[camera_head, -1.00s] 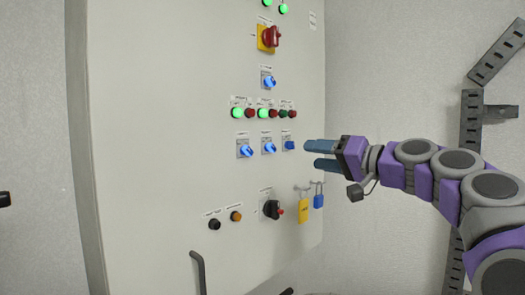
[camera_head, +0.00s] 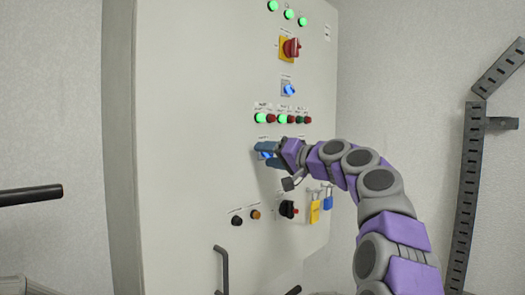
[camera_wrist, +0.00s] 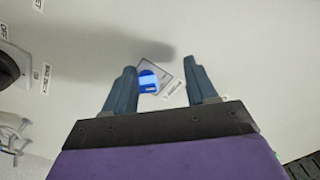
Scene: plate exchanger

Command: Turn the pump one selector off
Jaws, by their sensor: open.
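A blue selector (camera_head: 265,155) sits at the left end of the selector row on the panel, mostly covered by my gripper (camera_head: 263,152). In the wrist view the blue selector (camera_wrist: 148,82) shows lit on a pale label plate, between the fingertips of my gripper (camera_wrist: 160,68) and closer to the left finger. The fingers are apart and hold nothing. I cannot tell whether a finger touches the selector. Its label is too small to read. The other selectors of that row are hidden behind my gripper.
Above are green and red lamps (camera_head: 282,118), another blue selector (camera_head: 289,90) and a red-and-yellow rotary switch (camera_head: 290,48). Below are a black rotary switch (camera_head: 287,209), a yellow padlock (camera_head: 315,211), a blue padlock (camera_head: 328,202) and a panel handle (camera_head: 222,268).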

